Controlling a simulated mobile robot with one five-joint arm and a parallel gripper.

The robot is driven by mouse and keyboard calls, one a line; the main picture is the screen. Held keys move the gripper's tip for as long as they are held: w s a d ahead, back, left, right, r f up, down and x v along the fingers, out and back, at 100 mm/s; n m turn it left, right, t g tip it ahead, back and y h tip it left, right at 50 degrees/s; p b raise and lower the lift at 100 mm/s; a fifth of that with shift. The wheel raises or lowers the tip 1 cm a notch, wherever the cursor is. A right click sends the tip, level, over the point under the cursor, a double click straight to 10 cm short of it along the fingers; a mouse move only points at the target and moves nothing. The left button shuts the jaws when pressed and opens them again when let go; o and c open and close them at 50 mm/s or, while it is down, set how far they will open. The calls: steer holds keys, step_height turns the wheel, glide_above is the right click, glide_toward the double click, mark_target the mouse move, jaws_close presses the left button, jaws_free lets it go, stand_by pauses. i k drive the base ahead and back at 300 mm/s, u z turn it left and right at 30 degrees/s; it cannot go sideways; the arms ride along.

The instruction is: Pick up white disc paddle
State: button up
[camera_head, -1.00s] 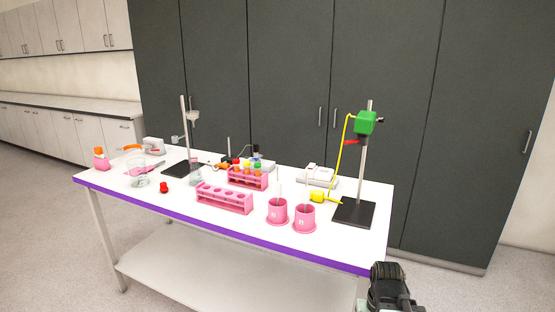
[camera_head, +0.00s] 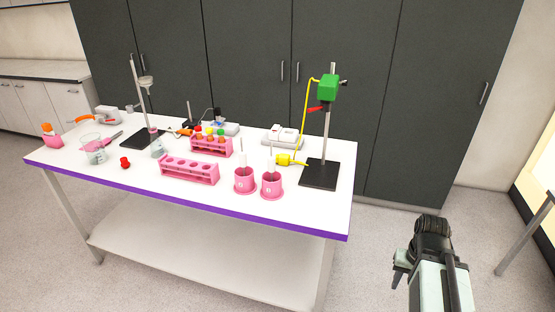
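I cannot single out the white disc paddle for certain at this size. Two pink cups stand near the front right of the white table. A white upright piece (camera_head: 243,160) rises from the left pink cup (camera_head: 244,184), and another (camera_head: 271,164) rises from the right pink cup (camera_head: 271,189). Their lower ends are hidden inside the cups. My gripper (camera_head: 400,270) is at the lower right, off the table's right end and well apart from the cups. Only a dark part of it shows beside my arm, so its fingers cannot be made out.
The white table (camera_head: 300,210) has a purple front edge. A pink rack (camera_head: 190,170) stands left of the cups, with a rack of coloured-topped tubes (camera_head: 212,147) behind. A black-based stand (camera_head: 319,174) with a green clamp is right of the cups. Floor right of the table is clear.

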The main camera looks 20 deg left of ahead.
mark_target(242, 154)
steer(key=z, duration=2.05)
steer(key=k, duration=2.25)
steer(key=u, duration=2.95)
steer(key=i, duration=1.15)
steer(key=z, duration=0.05)
